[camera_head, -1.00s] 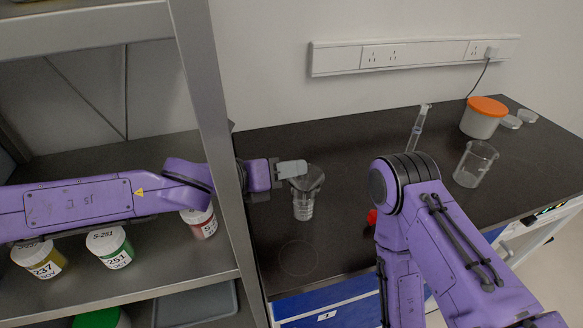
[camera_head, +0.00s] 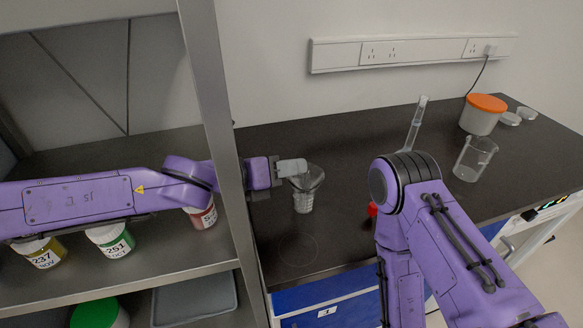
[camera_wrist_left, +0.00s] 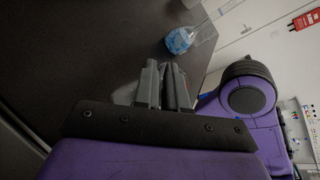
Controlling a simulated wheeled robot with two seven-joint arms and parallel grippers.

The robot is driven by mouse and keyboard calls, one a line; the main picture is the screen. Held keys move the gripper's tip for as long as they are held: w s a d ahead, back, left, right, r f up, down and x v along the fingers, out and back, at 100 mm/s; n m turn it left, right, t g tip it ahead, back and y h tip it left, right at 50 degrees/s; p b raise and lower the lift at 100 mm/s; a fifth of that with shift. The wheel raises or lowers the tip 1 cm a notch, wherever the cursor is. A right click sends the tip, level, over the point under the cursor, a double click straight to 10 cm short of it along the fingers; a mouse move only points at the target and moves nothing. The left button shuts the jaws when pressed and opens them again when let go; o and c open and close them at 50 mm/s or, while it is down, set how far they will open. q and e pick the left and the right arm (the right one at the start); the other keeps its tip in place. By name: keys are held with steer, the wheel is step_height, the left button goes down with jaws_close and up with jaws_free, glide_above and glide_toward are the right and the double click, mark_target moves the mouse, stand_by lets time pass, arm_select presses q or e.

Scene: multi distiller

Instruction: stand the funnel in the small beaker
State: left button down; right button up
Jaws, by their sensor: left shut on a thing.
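The clear funnel (camera_head: 309,180) is at the fingertips of my left gripper (camera_head: 293,168), which is shut on its rim. The funnel's cone is directly above the small clear beaker (camera_head: 303,203) on the dark bench. They overlap in the head view, so how far the stem reaches into the beaker cannot be told. In the left wrist view the closed grey fingers (camera_wrist_left: 165,86) show, but the funnel and beaker cannot be made out there. My right gripper is not in view; only the right arm shows.
A larger empty beaker (camera_head: 474,159) and an orange-lidded tub (camera_head: 482,115) stand at the right. A tall glass tube (camera_head: 417,122) rises behind my right arm. A metal shelf post (camera_head: 217,130) stands close beside my left arm. Labelled jars (camera_head: 112,240) sit on the shelf.

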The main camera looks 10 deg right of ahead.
arm_select(q)
steer(key=shift+w+f+b, duration=0.1)
steer(key=shift+f+b, duration=0.25)
steer(key=shift+f, duration=0.25)
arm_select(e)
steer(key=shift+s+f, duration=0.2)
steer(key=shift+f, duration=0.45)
arm_select(q)
steer(key=c, duration=1.1)
jaws_free()
